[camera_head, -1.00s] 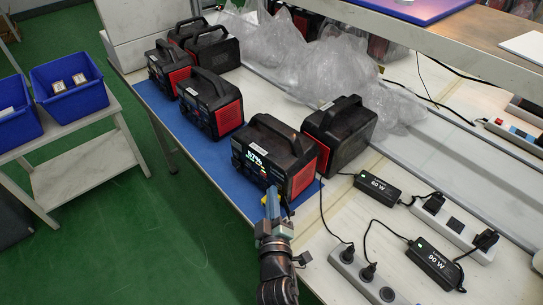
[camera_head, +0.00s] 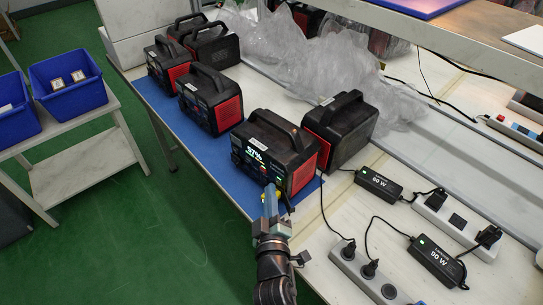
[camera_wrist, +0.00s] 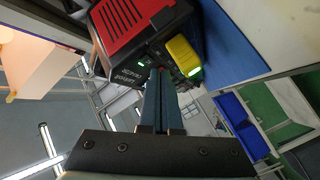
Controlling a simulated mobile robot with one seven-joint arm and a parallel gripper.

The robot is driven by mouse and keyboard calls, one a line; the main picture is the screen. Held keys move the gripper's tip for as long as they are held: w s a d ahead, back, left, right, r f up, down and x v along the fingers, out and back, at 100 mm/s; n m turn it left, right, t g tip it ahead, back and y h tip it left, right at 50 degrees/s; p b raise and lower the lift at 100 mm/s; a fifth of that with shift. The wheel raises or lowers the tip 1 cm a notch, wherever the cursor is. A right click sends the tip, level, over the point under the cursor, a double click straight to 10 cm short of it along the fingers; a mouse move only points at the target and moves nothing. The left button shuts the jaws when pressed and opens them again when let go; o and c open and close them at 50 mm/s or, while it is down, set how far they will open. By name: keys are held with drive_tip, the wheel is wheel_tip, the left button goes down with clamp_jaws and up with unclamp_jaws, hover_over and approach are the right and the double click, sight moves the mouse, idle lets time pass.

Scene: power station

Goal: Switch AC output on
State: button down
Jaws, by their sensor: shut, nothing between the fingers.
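The power station with the lit display reading 97% (camera_head: 276,143) stands at the near end of the blue mat, black with a red side. My gripper (camera_head: 269,192) is shut and empty, its fingertips at the lower right part of the front panel. Green lights glow near the fingertips. I cannot tell whether the tips touch a button. The fingers partly hide the panel, and individual button labels are unreadable.
Another power station (camera_head: 346,128) stands close behind, and several more stand farther along the blue mat (camera_head: 160,105). Chargers (camera_head: 378,186) and power strips (camera_head: 358,275) lie to the right with cables. Plastic wrap (camera_head: 285,50) lies behind. Blue bins (camera_head: 68,82) are on a side table.

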drive_tip(key=shift+s+a, duration=0.2)
idle(0.3)
drive_tip(key=shift+s+a+f+b, duration=0.25)
drive_tip(key=shift+a+b, duration=0.05)
drive_tip(key=shift+b, duration=0.8)
drive_tip(key=s+a+b, duration=0.2)
drive_tip(key=b, duration=0.2)
drive_tip(key=shift+a, duration=0.15)
drive_tip(key=shift+s+a+r+b, duration=0.3)
drive_tip(key=shift+s+a+b, duration=0.5)
drive_tip(key=shift+b, duration=0.1)
drive_tip(key=shift+w, duration=0.1)
